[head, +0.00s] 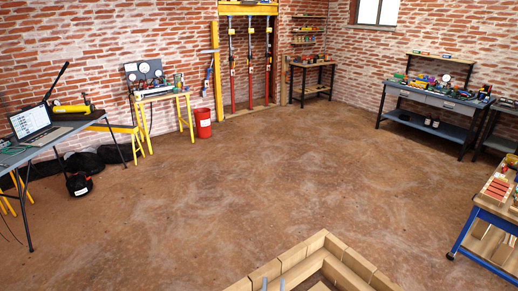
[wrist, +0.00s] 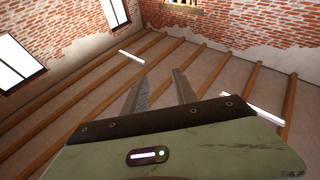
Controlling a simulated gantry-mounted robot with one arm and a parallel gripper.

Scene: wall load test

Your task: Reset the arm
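My gripper (wrist: 157,88) shows in the wrist view with its two grey fingers apart and nothing between them. The wrist view looks toward a ceiling with wooden beams and brick walls, so the gripper points upward, away from the floor and tables. The rest of my arm is out of view.
A blue-framed cart (head: 480,243) stands at the right. A grey table with a laptop (head: 36,124) is at the left. A red bucket (head: 203,123) and workbenches (head: 432,99) line the brick walls. The middle floor (head: 260,180) is clear.

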